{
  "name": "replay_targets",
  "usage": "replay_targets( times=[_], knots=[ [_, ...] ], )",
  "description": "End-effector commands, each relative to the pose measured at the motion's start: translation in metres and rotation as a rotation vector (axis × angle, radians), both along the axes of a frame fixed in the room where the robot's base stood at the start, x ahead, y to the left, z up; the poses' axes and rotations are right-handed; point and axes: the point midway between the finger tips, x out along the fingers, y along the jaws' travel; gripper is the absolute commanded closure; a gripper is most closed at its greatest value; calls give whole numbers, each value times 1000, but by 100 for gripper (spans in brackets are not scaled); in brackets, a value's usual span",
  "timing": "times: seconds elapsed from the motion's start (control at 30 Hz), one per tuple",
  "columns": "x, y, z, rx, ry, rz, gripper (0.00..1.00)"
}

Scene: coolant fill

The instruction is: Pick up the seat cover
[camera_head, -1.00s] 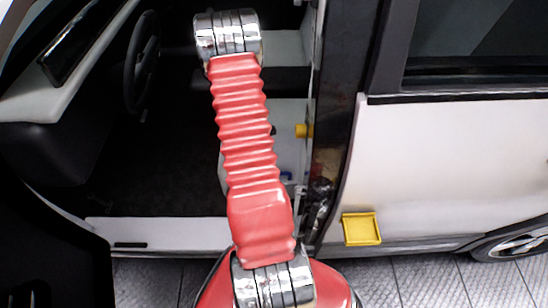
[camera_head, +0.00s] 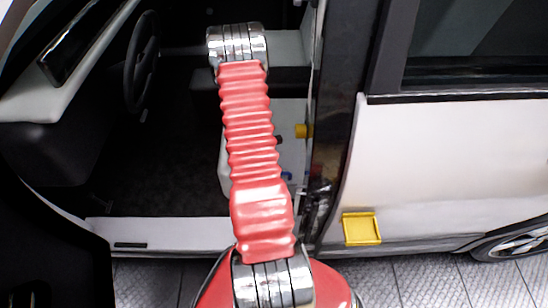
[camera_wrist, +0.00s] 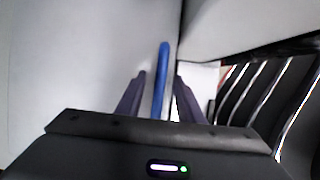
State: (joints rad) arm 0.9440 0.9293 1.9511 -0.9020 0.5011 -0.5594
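My gripper (camera_wrist: 160,98) shows in the wrist view, with its two dark fingers open and apart. A narrow upright blue strip (camera_wrist: 162,75) lies between the fingers, with a gap on each side. A large pale grey-white panel (camera_wrist: 75,65) fills the left of that view; I cannot tell for certain whether it is the seat cover. In the head view, a white seat part (camera_head: 293,150) shows inside the doorway, partly hidden behind my red arm. A small blue spot (camera_head: 287,176) shows low on it. My gripper is hidden there.
A yellow knob (camera_head: 303,131) sits by the dark door pillar (camera_head: 335,130). The steering wheel (camera_head: 141,62) and dashboard are at the left. A yellow flap (camera_head: 361,229) is on the white outer side. The light sill (camera_head: 165,231) runs below the doorway; the dark cabin floor looks clear.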

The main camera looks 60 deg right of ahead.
Motion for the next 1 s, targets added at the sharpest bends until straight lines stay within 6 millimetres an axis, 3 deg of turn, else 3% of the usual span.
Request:
replay_targets(
  times=[0.67, 1.0],
  knots=[
    [0, 0, -3, 1, 0, 2, 66],
    [0, 1, -3, 0, 0, 1, 89]
  ],
)
